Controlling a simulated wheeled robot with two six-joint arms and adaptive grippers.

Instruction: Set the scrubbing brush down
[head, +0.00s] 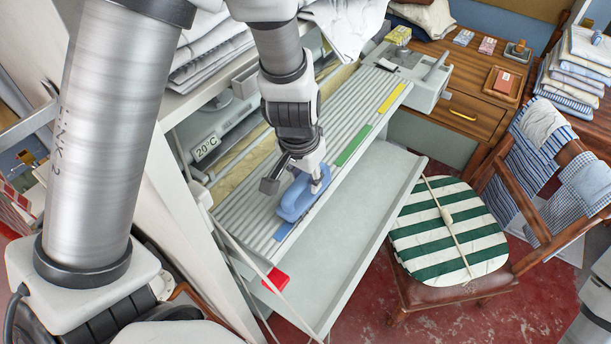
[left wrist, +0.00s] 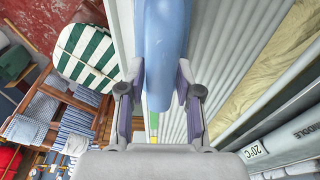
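The scrubbing brush, a rounded blue body (head: 292,201), is over the front part of the grey ribbed board (head: 247,207) in the head view. I cannot tell whether its underside touches the board. My left gripper (head: 307,180) reaches down onto it from above. The bristles are hidden. My right gripper is not in view.
Yellow, green and blue strips edge the board. Below its front is an empty grey tray (head: 352,222). A chair with a green-striped cushion (head: 431,247) stands to the right. Folded linen (head: 205,50) lies on the shelf behind, and a wooden desk (head: 468,100) stands beyond.

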